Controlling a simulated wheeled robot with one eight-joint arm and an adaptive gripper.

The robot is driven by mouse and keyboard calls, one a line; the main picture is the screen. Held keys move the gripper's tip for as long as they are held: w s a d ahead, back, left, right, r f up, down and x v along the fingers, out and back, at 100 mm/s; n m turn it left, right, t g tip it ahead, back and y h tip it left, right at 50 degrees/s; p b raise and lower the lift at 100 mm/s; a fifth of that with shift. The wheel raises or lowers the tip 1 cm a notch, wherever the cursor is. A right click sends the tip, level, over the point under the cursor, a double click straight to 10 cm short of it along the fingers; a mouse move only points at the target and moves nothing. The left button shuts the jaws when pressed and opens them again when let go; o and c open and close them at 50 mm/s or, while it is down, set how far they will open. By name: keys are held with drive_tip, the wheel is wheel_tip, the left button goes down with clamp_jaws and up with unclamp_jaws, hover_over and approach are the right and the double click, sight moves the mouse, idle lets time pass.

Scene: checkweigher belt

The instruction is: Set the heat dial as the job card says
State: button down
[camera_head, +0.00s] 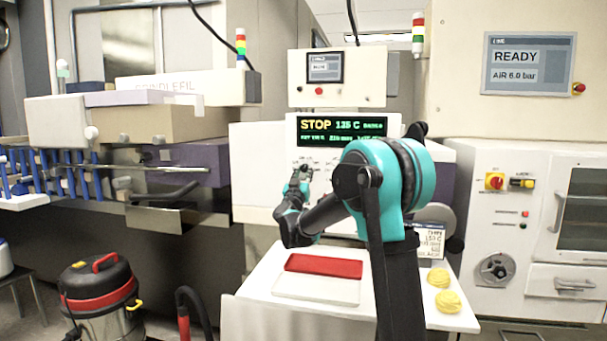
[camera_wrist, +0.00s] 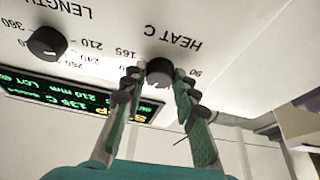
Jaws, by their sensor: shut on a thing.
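The heat dial (camera_wrist: 160,70) is a black knob on the white panel, under the upside-down label HEAT C in the wrist view. My gripper (camera_wrist: 158,82) has a finger on each side of it and is shut on it. In the head view my gripper (camera_head: 301,178) reaches the panel and hides the dial. The dial's pointer is not clear; the marks 90 and 165 show near it. The display (camera_head: 343,130) reads STOP and 135 C. The job card (camera_head: 431,241) stands behind my arm; its small print seems to include 135 C.
The LENGTH knob (camera_wrist: 47,43) sits beside the heat dial. Below the panel, a white table (camera_head: 262,277) holds a red block (camera_head: 323,265) and two yellow items (camera_head: 447,301). A vacuum cleaner (camera_head: 98,297) stands at the lower left. A cabinet (camera_head: 520,220) with switches is at the right.

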drive_tip(key=shift+m, duration=0.3)
drive_tip(key=m+h, duration=0.1)
drive_tip(key=m, duration=0.1)
drive_tip(key=m+g+h, duration=0.1)
drive_tip(key=m, duration=0.1)
drive_tip(key=m+h, duration=0.1)
drive_tip(key=m, duration=0.1)
drive_tip(key=shift+a, duration=0.25)
drive_tip(key=shift+w+m+g+h, duration=0.1)
drive_tip(key=shift+m+g+h, duration=0.4)
drive_tip(key=shift+m, duration=0.65)
drive_tip(key=shift+m+g+h, duration=0.5)
drive_tip(key=shift+m, duration=0.65)
drive_tip(key=c, duration=1.2)
unclamp_jaws()
drive_tip(key=shift+a, duration=0.15)
drive_tip(key=v, duration=1.2)
